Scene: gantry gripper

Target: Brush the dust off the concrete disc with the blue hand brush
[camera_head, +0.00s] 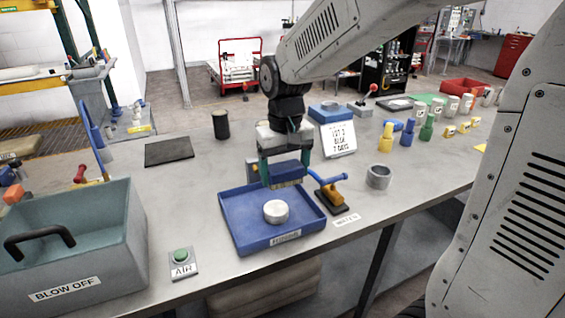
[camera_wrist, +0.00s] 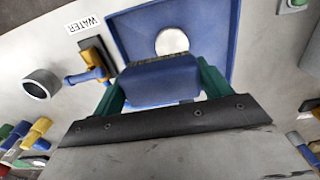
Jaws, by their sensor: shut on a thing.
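The concrete disc (camera_head: 276,211) is a pale, short round block lying in a shallow blue tray (camera_head: 255,243). It also shows in the wrist view (camera_wrist: 172,42), partly hidden by the brush. My gripper (camera_head: 284,165) is shut on the blue hand brush (camera_head: 287,172), gripping its block from both sides with green fingers. The brush has tan bristles pointing down and hangs above the back part of the tray, behind the disc. In the wrist view the brush (camera_wrist: 160,80) lies between the fingers. I see a gap between bristles and disc in the head view. Dust on the disc is too small to tell.
A yellow and blue tool (camera_head: 330,195) stands close right of the tray, with a grey ring (camera_head: 379,176) beyond it. A grey-green BLOW OFF bin (camera_head: 110,255) and an AIR button (camera_head: 181,257) are at left. A sign (camera_head: 338,138) stands behind. Bare table lies left of the tray.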

